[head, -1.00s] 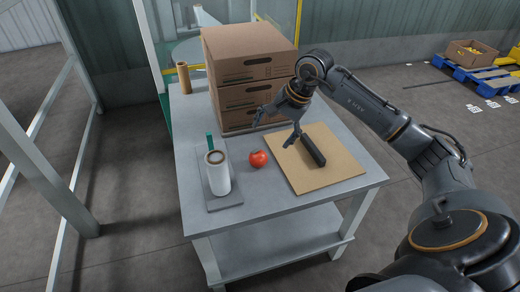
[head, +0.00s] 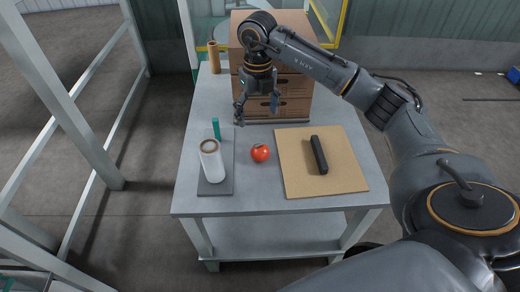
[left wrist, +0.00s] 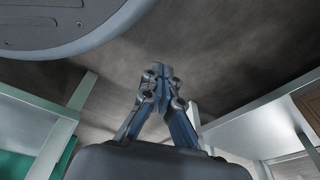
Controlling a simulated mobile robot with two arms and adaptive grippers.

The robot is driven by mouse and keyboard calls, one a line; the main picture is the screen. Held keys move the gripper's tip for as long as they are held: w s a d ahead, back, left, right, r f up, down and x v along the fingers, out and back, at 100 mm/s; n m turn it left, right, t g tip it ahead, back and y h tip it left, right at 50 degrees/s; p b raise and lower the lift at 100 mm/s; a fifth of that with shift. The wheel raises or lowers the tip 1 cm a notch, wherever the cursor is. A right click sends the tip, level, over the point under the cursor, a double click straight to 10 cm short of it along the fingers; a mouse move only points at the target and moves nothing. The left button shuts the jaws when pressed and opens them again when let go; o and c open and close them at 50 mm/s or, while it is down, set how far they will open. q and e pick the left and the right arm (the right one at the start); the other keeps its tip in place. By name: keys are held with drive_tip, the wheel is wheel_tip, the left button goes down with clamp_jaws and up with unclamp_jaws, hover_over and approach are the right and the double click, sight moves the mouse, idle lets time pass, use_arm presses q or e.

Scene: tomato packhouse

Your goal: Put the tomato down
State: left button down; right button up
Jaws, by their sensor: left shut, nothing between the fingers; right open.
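A red tomato (head: 260,152) rests on the grey table (head: 240,203), between a dark grey mat (head: 214,188) and a tan board (head: 290,186). My right gripper (head: 257,113) is open and empty above the table, in front of the stacked boxes and a little behind the tomato, apart from it. My left gripper (left wrist: 158,85) shows only in the left wrist view; its fingers are shut with nothing between them, and the floor is behind it.
A black bar (head: 319,155) lies on the board. Cardboard boxes (head: 296,98) are stacked at the back, with a brown tube (head: 214,57) beside them. The table's front strip is clear.

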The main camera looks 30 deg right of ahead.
sight(260, 147)
wheel_tip(260, 147, down, 9)
drive_tip(key=shift+r+b, duration=0.2)
drive_tip(key=shift+b, duration=0.25)
drive_tip(key=f, duration=0.5)
drive_tip(key=shift+s+d, duration=0.1)
drive_tip(key=shift+s, duration=0.25)
drive_tip(key=shift+f, duration=0.1)
use_arm(q)
drive_tip(key=w+r, duration=0.2)
drive_tip(key=r, duration=0.1)
drive_tip(key=shift+d+r, duration=0.15)
use_arm(e)
drive_tip(key=c, duration=1)
